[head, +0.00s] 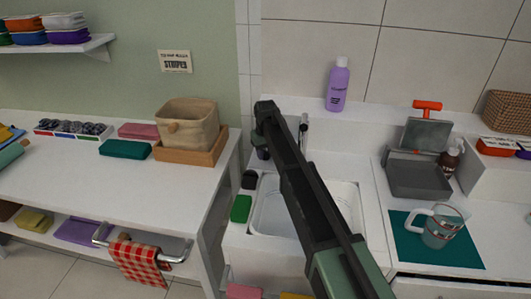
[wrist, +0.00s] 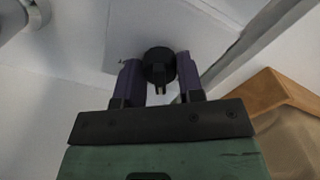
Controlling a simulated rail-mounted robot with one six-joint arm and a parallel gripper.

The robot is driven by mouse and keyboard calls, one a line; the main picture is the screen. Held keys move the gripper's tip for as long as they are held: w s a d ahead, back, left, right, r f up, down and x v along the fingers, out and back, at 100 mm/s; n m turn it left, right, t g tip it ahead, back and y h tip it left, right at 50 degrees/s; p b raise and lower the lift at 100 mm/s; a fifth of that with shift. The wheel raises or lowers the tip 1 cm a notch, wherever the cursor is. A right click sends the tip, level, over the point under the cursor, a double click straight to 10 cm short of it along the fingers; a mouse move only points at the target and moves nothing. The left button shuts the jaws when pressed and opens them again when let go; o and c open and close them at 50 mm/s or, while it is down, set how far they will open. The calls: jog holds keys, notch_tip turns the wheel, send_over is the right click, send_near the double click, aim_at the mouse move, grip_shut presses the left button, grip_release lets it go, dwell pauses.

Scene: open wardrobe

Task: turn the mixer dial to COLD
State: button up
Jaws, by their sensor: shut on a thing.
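The mixer dial is a round black knob (wrist: 158,62) on a white surface in the wrist view. My gripper (wrist: 160,74) has its two purple fingers on either side of the knob and is shut on it. A small dark mark lies left of the knob; I cannot read it or tell where the dial points. In the head view my gripper (head: 262,150) is at the left back of the sink, and I cannot make out the dial there. The metal faucet (head: 303,128) stands just right of my arm.
The white sink basin (head: 270,215) lies under my arm. A green sponge (head: 241,209) and a small black item (head: 249,179) lie on its left rim. A purple bottle (head: 337,85) stands on the ledge behind. A beige basket (head: 188,123) in a wooden tray is at left, near my gripper.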

aim_at(266, 151)
jog(key=n, duration=0.6)
jog(key=shift+n, duration=0.3)
dwell(0.4)
jog(key=o, duration=0.9)
notch_tip(266, 151, up, 11)
jog(key=p, duration=1.1)
jog(key=shift+f, duration=0.1)
